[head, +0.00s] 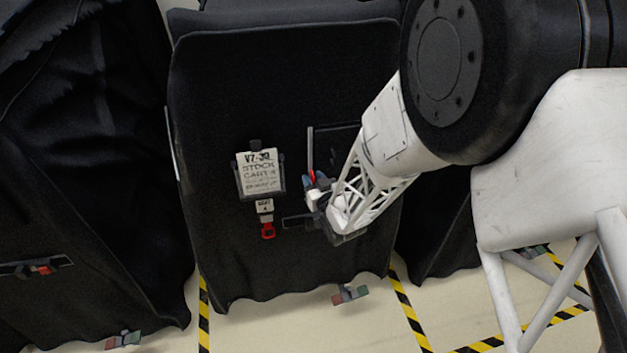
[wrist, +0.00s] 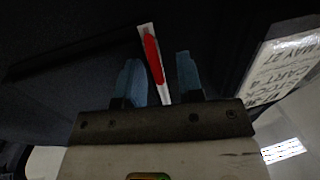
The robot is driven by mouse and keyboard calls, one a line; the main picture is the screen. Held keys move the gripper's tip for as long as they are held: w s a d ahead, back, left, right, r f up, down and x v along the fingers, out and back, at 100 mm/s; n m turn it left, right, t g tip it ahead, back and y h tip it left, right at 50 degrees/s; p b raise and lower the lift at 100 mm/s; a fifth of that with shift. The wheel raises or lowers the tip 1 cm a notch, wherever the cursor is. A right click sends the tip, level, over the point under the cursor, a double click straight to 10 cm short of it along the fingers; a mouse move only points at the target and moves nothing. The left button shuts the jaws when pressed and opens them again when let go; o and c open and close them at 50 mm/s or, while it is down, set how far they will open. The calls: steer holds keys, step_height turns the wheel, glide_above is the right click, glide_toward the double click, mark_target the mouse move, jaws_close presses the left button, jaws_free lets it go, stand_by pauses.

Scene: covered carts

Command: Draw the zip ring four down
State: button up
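A red pull (head: 311,178) hangs at the lower end of a thin grey upright strip (head: 310,145) on the front of the black covered cart (head: 225,100). In the wrist view the red pull (wrist: 153,58) lies along a pale strip, and no ring shape can be made out. My gripper (head: 316,184) is at the pull. In the wrist view my gripper (wrist: 160,75) has its two blue fingers apart, one on each side of the strip. A gap shows at the right finger; contact at the left cannot be told.
A placard reading "STOCK CART 4" (head: 259,184) hangs left of my gripper, with a small tag (head: 264,206) and a red clip (head: 268,231) below. More covered carts stand on the left (head: 90,180) and right (head: 437,230). Yellow-black tape (head: 408,308) marks the floor.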

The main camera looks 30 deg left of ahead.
steer(key=shift+s+d, duration=0.1)
steer(key=v, duration=0.7)
steer(key=shift+s+d, duration=0.15)
steer(key=shift+d, duration=0.1)
stand_by(0.4)
